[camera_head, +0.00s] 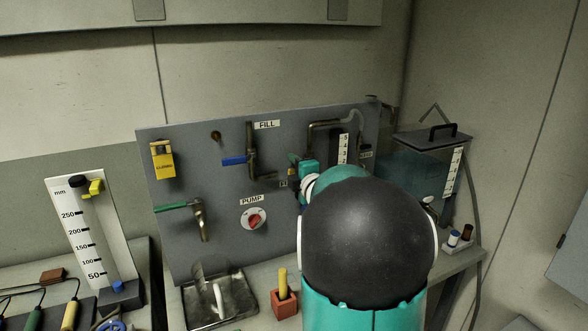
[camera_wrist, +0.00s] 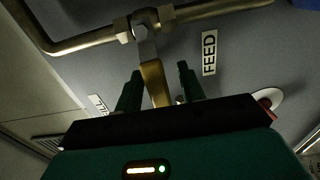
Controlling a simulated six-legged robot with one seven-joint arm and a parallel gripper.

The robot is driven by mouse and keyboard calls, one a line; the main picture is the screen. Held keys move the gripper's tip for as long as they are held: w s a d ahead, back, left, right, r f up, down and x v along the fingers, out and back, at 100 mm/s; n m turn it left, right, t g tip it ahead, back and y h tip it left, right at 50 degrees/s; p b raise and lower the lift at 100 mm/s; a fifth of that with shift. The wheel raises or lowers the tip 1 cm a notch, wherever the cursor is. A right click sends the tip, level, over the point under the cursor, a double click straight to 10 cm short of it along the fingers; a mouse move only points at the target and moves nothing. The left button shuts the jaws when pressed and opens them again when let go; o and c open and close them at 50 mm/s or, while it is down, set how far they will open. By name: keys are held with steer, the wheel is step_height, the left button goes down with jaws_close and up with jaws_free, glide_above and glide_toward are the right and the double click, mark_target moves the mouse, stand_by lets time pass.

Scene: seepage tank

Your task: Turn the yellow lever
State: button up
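In the wrist view, the yellow lever (camera_wrist: 154,82) hangs from a brass valve (camera_wrist: 146,24) on a pipe, next to a FEED label (camera_wrist: 208,53). The lever is slightly tilted. My gripper (camera_wrist: 160,85) is open, with its two dark green fingers on either side of the lever. Gaps show on both sides, wider on the right. The lever's lower end is hidden behind the gripper body. In the head view, my dark round arm joint covers the lever and most of the gripper.
A metal tray (camera_head: 242,312) and a red block (camera_head: 285,304) stand below. A water tank (camera_head: 415,170) is right.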

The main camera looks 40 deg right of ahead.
jaws_close()
steer(key=shift+f, duration=0.1)
steer(key=shift+d+f+n, duration=0.1)
steer(key=shift+f+n, duration=0.35)
steer(key=shift+n, duration=0.5)
steer(key=shift+d+f+n, duration=0.1)
steer(key=shift+f+n, duration=0.3)
steer(key=shift+n, duration=0.55)
jaws_free()
steer(key=shift+s, duration=0.15)
